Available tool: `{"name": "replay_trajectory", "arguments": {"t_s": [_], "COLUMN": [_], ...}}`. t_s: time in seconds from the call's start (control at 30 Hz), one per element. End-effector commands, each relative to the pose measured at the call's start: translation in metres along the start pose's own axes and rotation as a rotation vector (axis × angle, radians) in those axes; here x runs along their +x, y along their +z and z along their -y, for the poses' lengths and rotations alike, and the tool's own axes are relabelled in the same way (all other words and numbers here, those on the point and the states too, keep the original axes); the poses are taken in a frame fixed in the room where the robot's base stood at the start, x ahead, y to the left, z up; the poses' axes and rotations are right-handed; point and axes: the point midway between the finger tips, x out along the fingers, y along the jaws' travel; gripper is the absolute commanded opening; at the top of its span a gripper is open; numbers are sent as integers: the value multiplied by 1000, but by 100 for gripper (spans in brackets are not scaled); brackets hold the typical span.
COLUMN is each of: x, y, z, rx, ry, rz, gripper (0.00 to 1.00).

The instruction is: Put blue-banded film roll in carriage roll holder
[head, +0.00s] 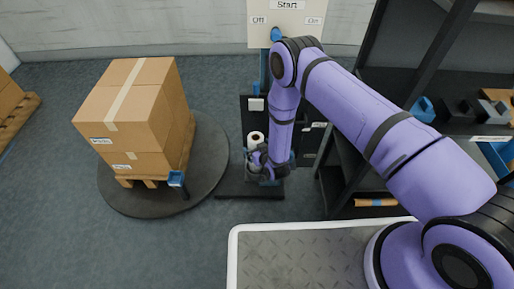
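A white film roll (256,138) with a dark core stands at the wrapping machine's mast, its top end showing. No blue band can be made out on it. The machine's dark carriage (250,107) is behind it, partly hidden by my arm. The roll holder cannot be made out clearly. My gripper (262,168) points down right at the roll, overlapping its lower part. The fingers are too small and covered to show whether they grip the roll.
Stacked cardboard boxes (139,105) on a pallet stand on a round turntable (208,165) at left. A sign board (288,32) reads Off, Start, On. A dark shelf (385,85) with blue bins stands close at right. Open floor lies at front left.

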Motion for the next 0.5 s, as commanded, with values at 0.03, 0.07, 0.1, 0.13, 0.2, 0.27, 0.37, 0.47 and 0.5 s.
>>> {"name": "replay_trajectory", "arguments": {"t_s": [0.03, 0.07, 0.1, 0.13, 0.2, 0.27, 0.37, 0.47, 0.5], "x": [0, 0, 0, 0, -4, -10, -26, -46, -55], "y": [0, 0, -1, -1, -2, -2, -2, -2, -2], "z": [0, 0, 0, 0, 0, 0, 0, 0, 0], "rx": [0, 0, 0, 0, 0, 0, 0, 0, 0], "ry": [0, 0, 0, 0, 0, 0, 0, 0, 0], "rz": [0, 0, 0, 0, 1, 2, 2, 3, 3], "gripper": [97, 97, 97, 97, 97, 97, 97, 97, 97]}}
